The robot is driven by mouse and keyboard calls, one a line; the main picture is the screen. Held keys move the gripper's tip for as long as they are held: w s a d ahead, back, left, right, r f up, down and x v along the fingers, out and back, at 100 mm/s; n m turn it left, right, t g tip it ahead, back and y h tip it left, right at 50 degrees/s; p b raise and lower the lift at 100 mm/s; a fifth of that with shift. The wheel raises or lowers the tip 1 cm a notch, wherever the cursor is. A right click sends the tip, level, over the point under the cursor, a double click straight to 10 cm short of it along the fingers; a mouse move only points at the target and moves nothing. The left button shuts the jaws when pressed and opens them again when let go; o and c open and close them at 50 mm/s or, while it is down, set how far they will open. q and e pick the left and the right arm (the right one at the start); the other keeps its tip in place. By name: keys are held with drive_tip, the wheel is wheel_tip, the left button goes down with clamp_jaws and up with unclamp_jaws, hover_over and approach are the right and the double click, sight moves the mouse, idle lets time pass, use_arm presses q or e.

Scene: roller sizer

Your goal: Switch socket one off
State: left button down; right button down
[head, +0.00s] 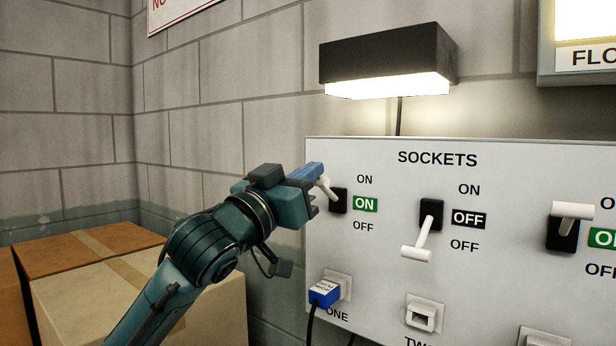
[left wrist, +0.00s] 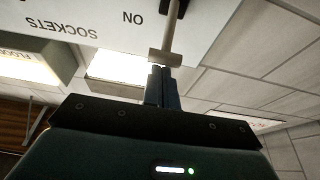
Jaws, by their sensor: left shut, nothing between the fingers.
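The socket one switch has a black base (head: 338,201) and a pale lever (head: 326,188), with a green ON indicator (head: 365,204) lit beside it. The lever is raised and partly hidden behind my left gripper (head: 318,170). In the left wrist view its T-shaped handle (left wrist: 166,57) lies right at the tips of my left gripper (left wrist: 161,69). The fingers are shut with nothing between them; I cannot tell whether they touch the handle. A blue plug (head: 323,292) sits in socket one below. My right gripper is not in view.
The white SOCKETS panel (head: 400,265) also carries socket two's switch (head: 431,215), lever down and reading OFF, and a third switch (head: 563,235) with lever up and a green indicator. A lamp (head: 390,60) hangs above. Cardboard boxes (head: 85,245) stand at lower left.

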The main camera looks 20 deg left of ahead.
use_arm(q)
drive_tip(key=shift+s+f+t+b, duration=0.15)
drive_tip(key=shift+f+t+b, duration=0.4)
drive_tip(key=shift+b, duration=0.45)
use_arm(e)
drive_tip(key=shift+a+f, duration=0.35)
drive_tip(key=shift+f, duration=0.05)
